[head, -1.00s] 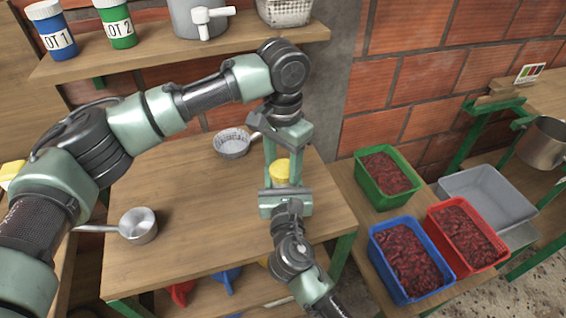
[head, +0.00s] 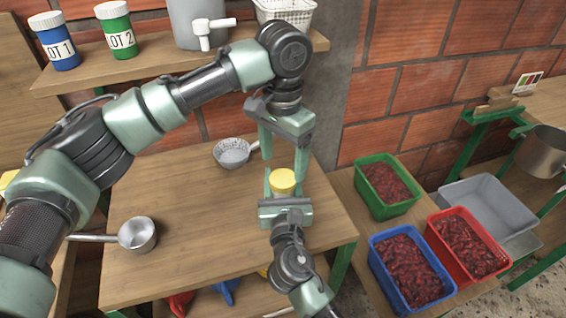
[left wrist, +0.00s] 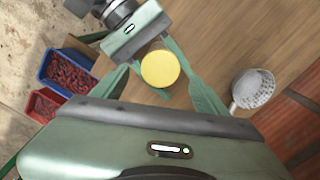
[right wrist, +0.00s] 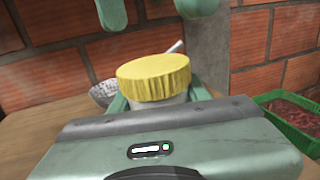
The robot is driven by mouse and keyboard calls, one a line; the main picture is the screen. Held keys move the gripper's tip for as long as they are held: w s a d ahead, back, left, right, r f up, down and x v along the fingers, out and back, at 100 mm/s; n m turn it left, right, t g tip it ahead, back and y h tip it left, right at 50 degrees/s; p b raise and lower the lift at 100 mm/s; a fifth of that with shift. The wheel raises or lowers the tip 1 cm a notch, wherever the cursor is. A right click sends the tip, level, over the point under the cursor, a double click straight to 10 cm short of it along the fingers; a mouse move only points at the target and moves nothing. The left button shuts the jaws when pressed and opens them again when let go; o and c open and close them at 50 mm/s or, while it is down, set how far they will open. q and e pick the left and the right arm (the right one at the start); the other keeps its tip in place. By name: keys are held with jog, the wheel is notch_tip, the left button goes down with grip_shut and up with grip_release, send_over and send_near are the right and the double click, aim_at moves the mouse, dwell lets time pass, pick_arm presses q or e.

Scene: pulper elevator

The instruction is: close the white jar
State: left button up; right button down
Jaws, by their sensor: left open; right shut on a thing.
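The white jar (right wrist: 160,102) stands upright with a ridged yellow lid (right wrist: 155,77) on its mouth. I cannot tell whether the lid is tight. In the head view the yellow lid (head: 283,181) shows above my right gripper (head: 284,192), which is shut around the jar's body. My left gripper (head: 284,155) is above the jar, pointing down, with its fingers spread wide and apart from the lid. In the left wrist view the lid (left wrist: 160,69) lies between the open fingers. Most of the jar's body is hidden by my right gripper.
A strainer (head: 232,152) and a small pot (head: 137,234) sit on the wooden table (head: 190,210). Green (head: 415,206), blue (head: 377,262) and red (head: 470,214) crates of red cherries stand at the right. A shelf (head: 160,68) with labelled jars is above.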

aim_at(283, 178)
pick_arm(q)
jog(key=shift+c, duration=0.3)
jog(key=shift+r+n, duration=1.6)
jog(key=shift+r, duration=0.15)
jog(key=shift+f, duration=4.05)
jog(key=c, duration=1.5)
jog(key=shift+m, duration=0.8)
jog(key=o, duration=1.6)
jog(key=shift+c, duration=0.2)
